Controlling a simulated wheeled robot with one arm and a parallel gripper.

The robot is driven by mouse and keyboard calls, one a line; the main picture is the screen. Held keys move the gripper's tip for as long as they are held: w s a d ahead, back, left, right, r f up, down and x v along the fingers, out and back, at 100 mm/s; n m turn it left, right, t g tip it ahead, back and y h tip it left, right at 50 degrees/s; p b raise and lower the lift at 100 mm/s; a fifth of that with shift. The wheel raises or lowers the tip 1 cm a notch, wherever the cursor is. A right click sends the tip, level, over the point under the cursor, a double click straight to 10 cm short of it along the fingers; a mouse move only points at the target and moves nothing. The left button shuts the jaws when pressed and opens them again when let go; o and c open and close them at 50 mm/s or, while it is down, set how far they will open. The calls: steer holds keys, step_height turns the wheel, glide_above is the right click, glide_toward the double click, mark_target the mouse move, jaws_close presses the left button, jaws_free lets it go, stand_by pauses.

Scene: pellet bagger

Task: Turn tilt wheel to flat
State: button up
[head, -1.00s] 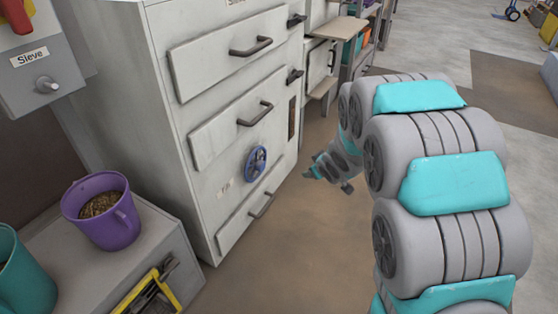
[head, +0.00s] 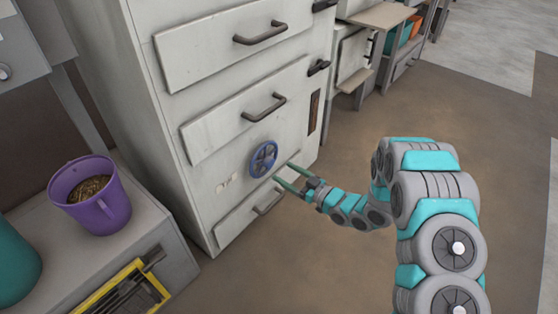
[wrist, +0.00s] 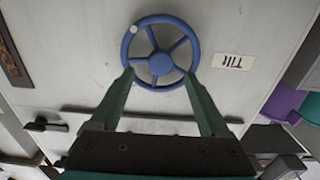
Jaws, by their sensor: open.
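The blue tilt wheel (head: 264,158) is a spoked hand wheel on the front of the grey cabinet, just above the lowest drawer. In the wrist view the wheel (wrist: 160,62) has a pale knob or dot at its upper left rim. A "Tilt" label (wrist: 233,62) sits beside it and appears upside down there. My gripper (head: 283,175) is open, just right of and below the wheel in the head view. In the wrist view my gripper's green fingers (wrist: 158,78) reach to the wheel's lower rim, one on each side. I cannot tell whether they touch it.
The cabinet's drawer handles (head: 264,107) stick out above and below the wheel. The brown floor at right is clear.

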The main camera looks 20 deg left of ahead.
mark_target(271, 165)
steer(key=shift+x, duration=3.9)
steer(key=shift+s, duration=0.1)
jaws_close()
